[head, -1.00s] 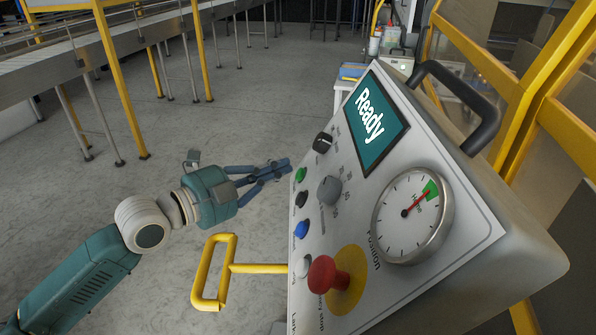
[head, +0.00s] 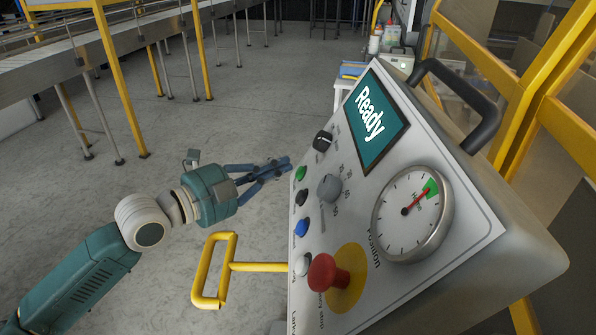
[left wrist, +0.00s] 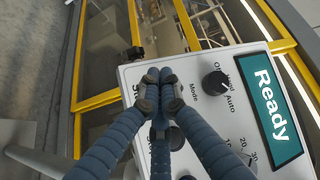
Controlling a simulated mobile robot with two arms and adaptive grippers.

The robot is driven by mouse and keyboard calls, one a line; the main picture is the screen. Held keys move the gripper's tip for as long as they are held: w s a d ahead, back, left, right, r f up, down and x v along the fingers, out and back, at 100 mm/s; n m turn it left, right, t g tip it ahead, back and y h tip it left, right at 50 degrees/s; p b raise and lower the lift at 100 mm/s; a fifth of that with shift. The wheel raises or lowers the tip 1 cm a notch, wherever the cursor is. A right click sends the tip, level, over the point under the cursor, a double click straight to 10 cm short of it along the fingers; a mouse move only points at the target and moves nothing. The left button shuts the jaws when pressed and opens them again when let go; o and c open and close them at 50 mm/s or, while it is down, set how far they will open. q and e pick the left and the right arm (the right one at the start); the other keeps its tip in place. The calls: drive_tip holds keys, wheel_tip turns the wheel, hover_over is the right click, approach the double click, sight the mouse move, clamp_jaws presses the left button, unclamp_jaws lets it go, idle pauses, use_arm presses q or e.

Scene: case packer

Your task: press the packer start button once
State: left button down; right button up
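The control panel (head: 385,215) is a tilted light-grey box with a screen (head: 375,121) reading "Ready". A green button (head: 301,174) sits at the upper end of the button column on its left edge. Black (head: 302,198) and blue (head: 301,228) buttons follow below it. My left gripper (head: 284,164) is shut and empty, its blue fingertips just left of the green button. In the left wrist view the closed fingertips (left wrist: 159,78) are over the panel's edge and cover the green button and most of a label. Whether they touch the panel is unclear. My right gripper is out of view.
The panel also carries a black mode knob (head: 323,141), a grey knob (head: 329,188), a red mushroom button (head: 324,273) and a round gauge (head: 412,216). A yellow handle (head: 214,272) stands below the left arm. Yellow guard posts (head: 545,70) stand right; open floor lies left.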

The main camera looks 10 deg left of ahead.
use_arm(q)
drive_tip(key=shift+d, duration=0.1)
drive_tip(key=shift+d+f, duration=0.2)
drive_tip(key=shift+d, duration=0.1)
drive_tip(key=shift+w+d+f, duration=0.1)
drive_tip(key=shift+d+f, duration=0.15)
drive_tip(key=shift+d, duration=0.05)
idle(1.1)
drive_tip(key=shift+a, duration=0.15)
drive_tip(key=shift+a+r+b, duration=0.3)
drive_tip(key=shift+a+r, duration=0.15)
drive_tip(key=shift+a, duration=0.05)
drive_tip(key=a, duration=0.1)
drive_tip(key=a+r+b, duration=0.1)
drive_tip(key=s+a+r+b, duration=0.1)
drive_tip(key=a, duration=0.1)
drive_tip(key=shift+a+r, duration=0.1)
drive_tip(key=shift+r, duration=0.15)
